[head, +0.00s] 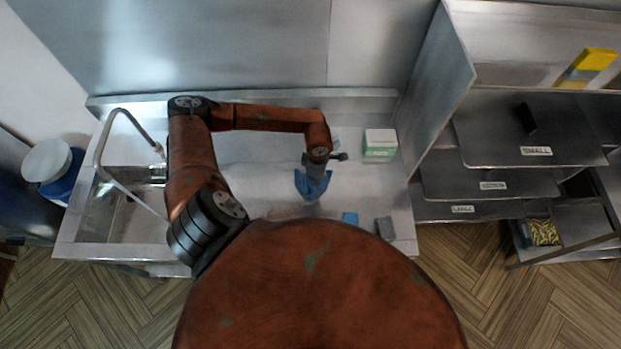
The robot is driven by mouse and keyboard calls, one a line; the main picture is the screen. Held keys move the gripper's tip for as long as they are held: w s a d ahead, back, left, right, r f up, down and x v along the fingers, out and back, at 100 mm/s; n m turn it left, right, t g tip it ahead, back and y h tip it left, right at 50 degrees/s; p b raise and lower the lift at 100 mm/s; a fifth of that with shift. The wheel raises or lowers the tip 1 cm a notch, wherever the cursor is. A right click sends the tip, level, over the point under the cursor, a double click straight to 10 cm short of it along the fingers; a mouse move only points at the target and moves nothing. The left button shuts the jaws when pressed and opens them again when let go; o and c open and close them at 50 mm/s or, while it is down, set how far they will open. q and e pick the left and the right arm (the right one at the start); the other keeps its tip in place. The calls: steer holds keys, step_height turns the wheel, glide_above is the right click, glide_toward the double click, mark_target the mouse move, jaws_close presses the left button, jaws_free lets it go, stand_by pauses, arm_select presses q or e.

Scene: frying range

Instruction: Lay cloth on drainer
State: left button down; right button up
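A blue cloth (313,186) hangs in folds beneath my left gripper (316,168), above or touching the steel drainer surface (255,172) to the right of the sink; I cannot tell whether its lower edge touches. My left gripper points down and appears shut on the cloth's upper part; the fingertips are small and partly hidden by the wrist and the folds. My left arm covers part of the drainer's left side and the sink's edge. My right gripper is not in view.
The sink (125,222) with its curved tap (100,150) is at left. A green-and-white box (380,144) stands at the drainer's back right. A small blue item (350,218) and a grey block (385,228) lie near the front edge. Labelled shelves (515,135) stand at right.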

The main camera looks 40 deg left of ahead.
mark_target(316, 193)
arm_select(q)
steer(key=shift+f, duration=1.4)
step_height(316, 193, down, 4)
steer(key=b, duration=0.4)
steer(key=shift+f, duration=0.1)
steer(key=shift+r, duration=0.25)
step_height(316, 193, up, 9)
steer(key=p, duration=0.5)
steer(key=shift+f, duration=0.15)
